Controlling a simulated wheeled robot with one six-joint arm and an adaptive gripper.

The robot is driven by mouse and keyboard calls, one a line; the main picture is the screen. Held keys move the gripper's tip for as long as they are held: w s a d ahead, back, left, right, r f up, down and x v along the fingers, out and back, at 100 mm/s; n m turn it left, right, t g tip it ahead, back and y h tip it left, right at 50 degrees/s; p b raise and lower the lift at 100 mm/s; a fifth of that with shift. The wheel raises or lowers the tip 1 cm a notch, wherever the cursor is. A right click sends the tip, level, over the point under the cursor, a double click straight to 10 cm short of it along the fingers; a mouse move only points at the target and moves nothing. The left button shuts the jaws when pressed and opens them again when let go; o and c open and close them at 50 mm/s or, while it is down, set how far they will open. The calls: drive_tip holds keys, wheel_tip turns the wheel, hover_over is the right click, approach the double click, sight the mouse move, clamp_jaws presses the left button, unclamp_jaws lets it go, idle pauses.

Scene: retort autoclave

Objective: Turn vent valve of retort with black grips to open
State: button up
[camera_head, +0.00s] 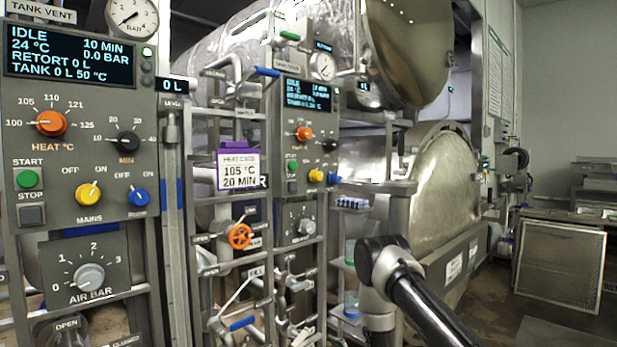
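Two retort control panels show: a near one (85,150) at the left and a farther one (300,160) near the middle. Valve handles sit between and around them: a blue-grip lever (267,72), a green-grip lever (290,36), an orange handwheel (240,236) and a lower blue-grip lever (242,323). I cannot make out a vent valve with black grips. A "TANK VENT" label (40,11) is at the top left. Part of my arm shows at the bottom centre-right; my gripper is not in view.
Large steel vessels (440,190) stand behind the farther panel. A purple-topped card reading 105 °C, 20 MIN (239,171) hangs between the panels. A mesh-fronted rack (560,265) stands at the right. Some floor shows between vessels and rack. Both displays are lit; the near one reads IDLE, 0.0 BAR.

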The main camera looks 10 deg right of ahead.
sight(304, 339)
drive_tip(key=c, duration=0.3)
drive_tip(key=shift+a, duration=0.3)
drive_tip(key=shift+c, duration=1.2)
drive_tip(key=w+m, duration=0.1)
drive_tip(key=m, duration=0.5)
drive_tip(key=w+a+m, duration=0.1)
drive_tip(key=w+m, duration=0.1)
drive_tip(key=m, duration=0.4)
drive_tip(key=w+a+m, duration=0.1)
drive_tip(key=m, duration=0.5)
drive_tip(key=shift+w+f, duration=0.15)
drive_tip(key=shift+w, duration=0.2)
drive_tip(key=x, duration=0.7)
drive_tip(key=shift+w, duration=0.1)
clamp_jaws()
